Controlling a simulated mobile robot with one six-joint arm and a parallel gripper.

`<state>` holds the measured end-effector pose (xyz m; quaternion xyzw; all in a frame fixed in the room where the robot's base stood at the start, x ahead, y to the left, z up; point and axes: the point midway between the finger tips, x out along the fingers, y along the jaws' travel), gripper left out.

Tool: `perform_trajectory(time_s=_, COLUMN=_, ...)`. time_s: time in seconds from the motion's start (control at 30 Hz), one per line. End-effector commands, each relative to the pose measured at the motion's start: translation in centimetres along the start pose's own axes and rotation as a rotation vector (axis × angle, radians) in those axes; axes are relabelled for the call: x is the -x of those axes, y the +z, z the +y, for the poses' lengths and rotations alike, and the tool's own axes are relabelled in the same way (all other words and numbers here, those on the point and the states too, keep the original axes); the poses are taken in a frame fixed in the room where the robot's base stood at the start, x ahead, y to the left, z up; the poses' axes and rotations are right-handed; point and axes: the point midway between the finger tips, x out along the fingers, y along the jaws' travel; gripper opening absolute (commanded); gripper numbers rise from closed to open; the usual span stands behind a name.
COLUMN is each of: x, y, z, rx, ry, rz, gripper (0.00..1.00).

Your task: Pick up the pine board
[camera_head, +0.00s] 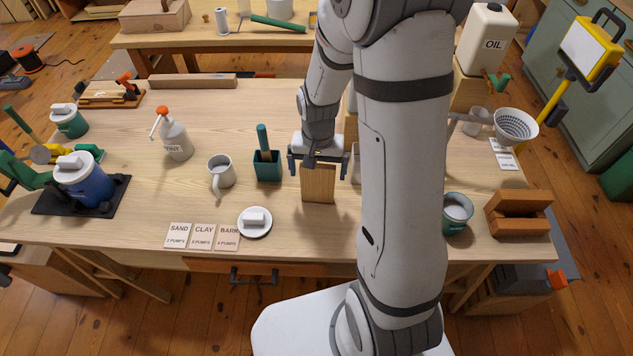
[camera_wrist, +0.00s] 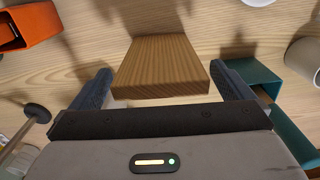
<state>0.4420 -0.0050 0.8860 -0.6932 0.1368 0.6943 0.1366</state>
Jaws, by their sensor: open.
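My arm hides part of the bench to the right of the board.
A green box with a brush (camera_head: 267,167) stands close left of the board; it also shows in the wrist view (camera_wrist: 255,82). A green cup (camera_head: 456,214) is to the right. The bench in front of the board is bare.

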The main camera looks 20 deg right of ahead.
Motion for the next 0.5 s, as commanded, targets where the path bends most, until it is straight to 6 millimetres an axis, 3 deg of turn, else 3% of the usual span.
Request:
perform_trajectory(time_s=0.3, x=-0.52, y=0.01, z=-0.04, rx=0.001, ry=0.000, rz=0.001, gripper=0.99)
perform_trajectory(time_s=0.5, x=-0.50, y=0.02, z=-0.05, rx=0.001, ry=0.000, rz=0.001, gripper=0.83)
